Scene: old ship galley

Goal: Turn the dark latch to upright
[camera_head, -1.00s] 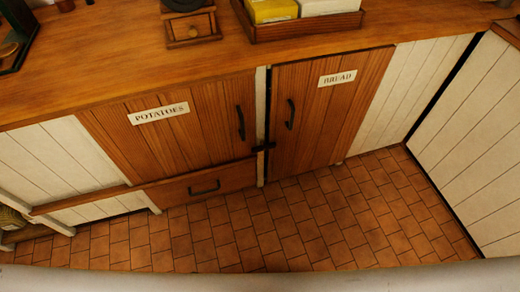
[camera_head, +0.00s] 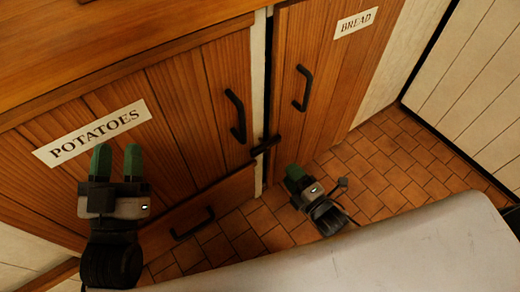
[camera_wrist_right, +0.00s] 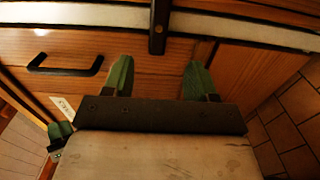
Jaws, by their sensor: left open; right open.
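The dark latch (camera_head: 265,146) lies roughly crosswise over the pale post between the two cupboard doors, low down. In the right wrist view the latch (camera_wrist_right: 158,27) shows as a dark bar across the pale strip, with a screw near one end. My right gripper (camera_head: 297,177) is below and right of the latch in the head view. Its green fingers (camera_wrist_right: 158,78) are open and empty, apart from the latch, which appears beyond the gap between them. My left gripper (camera_head: 117,161) is open and empty in front of the POTATOES door (camera_head: 175,105).
The BREAD door (camera_head: 315,85) has a dark handle (camera_head: 302,88); the POTATOES door has another (camera_head: 236,116). A drawer handle (camera_head: 192,224) sticks out lower left. A white panel wall (camera_head: 480,80) stands at the right. The tiled floor (camera_head: 400,175) is clear there.

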